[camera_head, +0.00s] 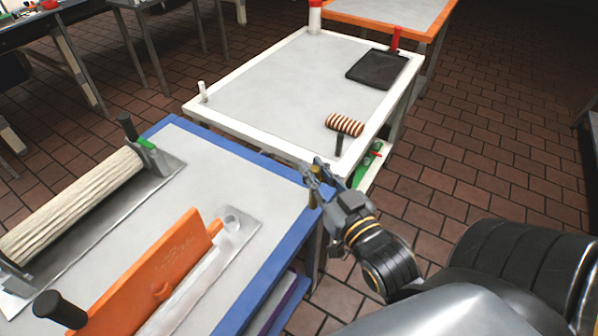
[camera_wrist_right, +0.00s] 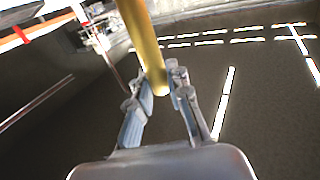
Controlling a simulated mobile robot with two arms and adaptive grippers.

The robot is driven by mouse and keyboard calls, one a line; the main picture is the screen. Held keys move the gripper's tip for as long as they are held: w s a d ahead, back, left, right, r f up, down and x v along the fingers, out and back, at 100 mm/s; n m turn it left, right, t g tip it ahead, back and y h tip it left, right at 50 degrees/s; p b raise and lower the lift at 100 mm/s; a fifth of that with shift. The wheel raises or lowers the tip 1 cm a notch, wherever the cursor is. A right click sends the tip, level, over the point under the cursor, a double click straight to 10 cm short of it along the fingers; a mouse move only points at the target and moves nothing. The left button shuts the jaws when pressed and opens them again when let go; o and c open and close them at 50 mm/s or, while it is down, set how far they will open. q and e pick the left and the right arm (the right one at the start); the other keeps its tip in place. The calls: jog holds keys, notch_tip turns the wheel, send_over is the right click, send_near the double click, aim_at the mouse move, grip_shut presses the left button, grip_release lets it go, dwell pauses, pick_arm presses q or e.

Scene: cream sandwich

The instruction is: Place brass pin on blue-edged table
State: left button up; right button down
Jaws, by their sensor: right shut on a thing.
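The brass pin (camera_wrist_right: 145,40) is a long golden rod between the fingers of my right gripper (camera_wrist_right: 160,92) in the right wrist view. In the head view a small brass part of the pin (camera_head: 315,187) shows between the fingers of my right gripper (camera_head: 315,178); the gripper hides much of it. The gripper is shut on the pin at the far right corner of the blue-edged table (camera_head: 278,256). I cannot tell whether the pin touches the table. My left gripper is out of view.
The blue-edged table bears a roller (camera_head: 75,205) on a metal plate and an upright orange panel (camera_head: 150,275). A free grey strip lies near its right edge.

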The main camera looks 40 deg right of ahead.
jog(key=w+d+f+b, duration=0.2)
jog(key=w+d+f, duration=0.1)
jog(key=w+f, duration=0.9)
jog(key=shift+w+d+f, duration=0.35)
jog(key=shift+w+f, duration=0.05)
jog(key=shift+w, duration=0.1)
jog(key=c, duration=1.3)
grip_release()
jog(key=shift+f, duration=0.2)
jog(key=shift+r, duration=0.1)
